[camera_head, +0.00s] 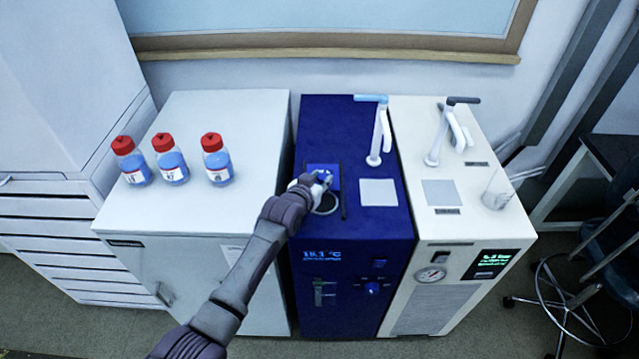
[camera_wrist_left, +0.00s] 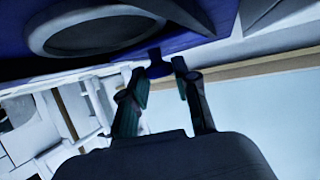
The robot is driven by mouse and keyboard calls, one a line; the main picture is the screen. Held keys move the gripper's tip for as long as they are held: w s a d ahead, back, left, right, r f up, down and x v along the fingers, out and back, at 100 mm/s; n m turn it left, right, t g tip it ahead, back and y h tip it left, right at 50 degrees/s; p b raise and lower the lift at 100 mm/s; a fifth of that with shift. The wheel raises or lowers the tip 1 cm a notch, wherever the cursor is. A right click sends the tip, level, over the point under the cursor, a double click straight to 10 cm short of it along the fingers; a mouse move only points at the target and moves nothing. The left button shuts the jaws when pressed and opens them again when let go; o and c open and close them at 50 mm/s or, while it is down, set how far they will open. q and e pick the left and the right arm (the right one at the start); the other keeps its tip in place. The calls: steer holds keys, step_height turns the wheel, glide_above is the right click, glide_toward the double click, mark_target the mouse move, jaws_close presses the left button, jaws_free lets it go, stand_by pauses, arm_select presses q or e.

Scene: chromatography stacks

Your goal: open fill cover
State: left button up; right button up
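The dark blue unit (camera_head: 355,235) stands in the middle with a round fill opening (camera_head: 326,204) on its top. A brighter blue square, apparently the fill cover (camera_head: 326,172), shows just behind the opening and looks raised. My left gripper (camera_head: 320,179) is at this cover and partly hides it. In the left wrist view, the dark ring of the opening (camera_wrist_left: 95,28) is at the upper left. A small blue tab (camera_wrist_left: 158,66) shows between my slightly parted left fingertips (camera_wrist_left: 160,73); whether they press on it is unclear. My right gripper is out of view.
A white cabinet (camera_head: 190,106) with several red-capped bottles (camera_head: 171,160) stands left. A white tap (camera_head: 377,135) rises behind the opening. A cream unit (camera_head: 465,215) with another tap (camera_head: 436,145) stands close at the right. A stool is at far right.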

arm_select(q)
steer(key=o, duration=0.4)
steer(key=v, duration=1.2)
steer(key=shift+a, duration=0.1)
